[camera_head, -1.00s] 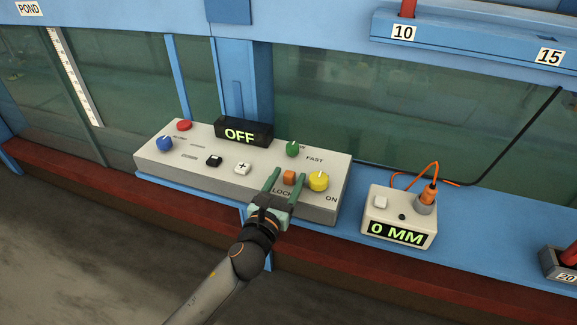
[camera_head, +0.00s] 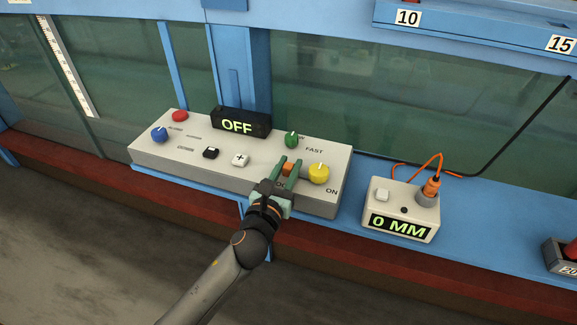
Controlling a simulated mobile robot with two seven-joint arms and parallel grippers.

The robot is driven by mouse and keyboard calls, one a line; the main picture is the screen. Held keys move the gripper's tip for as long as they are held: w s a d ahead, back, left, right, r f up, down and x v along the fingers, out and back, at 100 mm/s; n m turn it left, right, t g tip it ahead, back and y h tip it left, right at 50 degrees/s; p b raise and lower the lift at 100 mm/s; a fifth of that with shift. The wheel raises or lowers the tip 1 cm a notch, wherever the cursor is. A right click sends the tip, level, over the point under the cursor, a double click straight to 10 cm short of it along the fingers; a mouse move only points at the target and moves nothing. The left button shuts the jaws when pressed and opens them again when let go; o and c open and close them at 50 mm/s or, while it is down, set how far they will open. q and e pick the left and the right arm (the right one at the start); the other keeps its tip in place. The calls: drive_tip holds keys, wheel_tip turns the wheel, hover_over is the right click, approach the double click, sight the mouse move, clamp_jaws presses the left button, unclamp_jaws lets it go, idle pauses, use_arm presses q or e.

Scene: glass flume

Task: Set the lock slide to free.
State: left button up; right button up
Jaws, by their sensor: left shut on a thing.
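The lock slide (camera_head: 288,170) is a small orange block on the sloping top of a light grey control box (camera_head: 168,150). My left gripper (camera_head: 287,168) reaches over the box's front edge, its green fingers shut on the orange slide, one on each side. The gripper hides most of the printed lettering in front of the slide; only part of the LOCK label shows. My right gripper is not in view.
A yellow knob (camera_head: 319,174) stands close right of the slide, a green knob (camera_head: 292,139) behind it. A white plus button (camera_head: 240,160), black button (camera_head: 211,153), blue knob (camera_head: 159,134) and red button (camera_head: 180,116) lie left. The display (camera_head: 238,124) reads OFF. A meter box (camera_head: 402,205) reads 0 MM.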

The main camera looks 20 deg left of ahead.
use_arm(q)
clamp_jaws()
idle(0.8)
